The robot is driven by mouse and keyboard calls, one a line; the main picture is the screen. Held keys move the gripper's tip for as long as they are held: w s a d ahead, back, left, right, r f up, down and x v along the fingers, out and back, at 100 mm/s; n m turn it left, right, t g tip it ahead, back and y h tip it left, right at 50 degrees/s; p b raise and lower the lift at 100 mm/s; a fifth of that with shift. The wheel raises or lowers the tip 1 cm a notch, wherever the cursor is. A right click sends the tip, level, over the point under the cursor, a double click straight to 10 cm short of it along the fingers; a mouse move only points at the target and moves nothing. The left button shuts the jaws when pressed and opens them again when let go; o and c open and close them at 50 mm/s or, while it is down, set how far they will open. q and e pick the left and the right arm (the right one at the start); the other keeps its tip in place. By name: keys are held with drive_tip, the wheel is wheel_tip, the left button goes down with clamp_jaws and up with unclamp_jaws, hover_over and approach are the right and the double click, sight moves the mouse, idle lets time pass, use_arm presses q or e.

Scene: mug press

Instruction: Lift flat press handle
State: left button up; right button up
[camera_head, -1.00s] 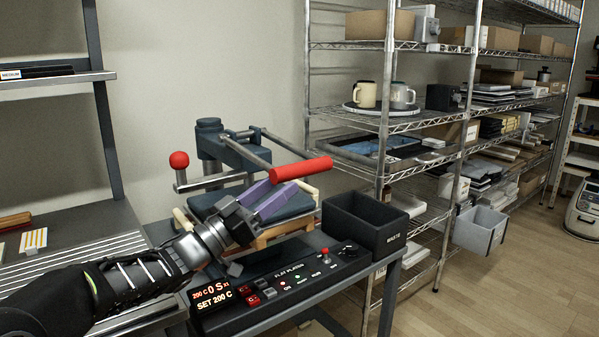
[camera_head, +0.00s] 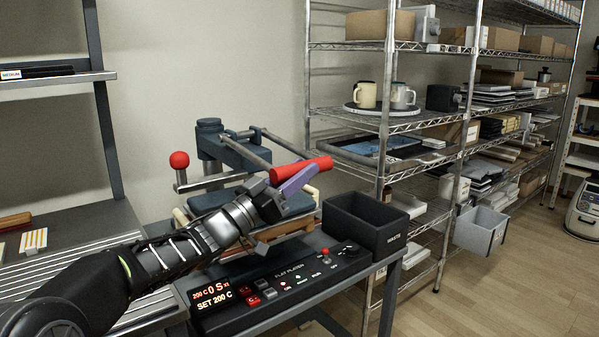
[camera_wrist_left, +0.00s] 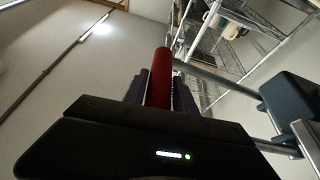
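The flat press (camera_head: 210,150) stands on the bench with a dark upper arm. Its red cylindrical handle (camera_head: 312,168) sticks out toward the right front. My left gripper (camera_head: 292,180) is at the handle, with one purple finger in front of it; the other is mostly hidden. In the left wrist view the red handle (camera_wrist_left: 160,82) lies lengthwise between the two purple fingers, one on each side. The fingers look open around it; whether either touches it is hard to tell. My right gripper is not in view.
A red-knobbed lever (camera_head: 180,162) stands at the press's left. A control panel (camera_head: 275,285) with a lit display is in front. A black waste bin (camera_head: 365,225) sits to the right. A wire shelf (camera_head: 395,120) with two mugs stands behind, right.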

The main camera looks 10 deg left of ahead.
use_arm(q)
clamp_jaws()
idle(1.0)
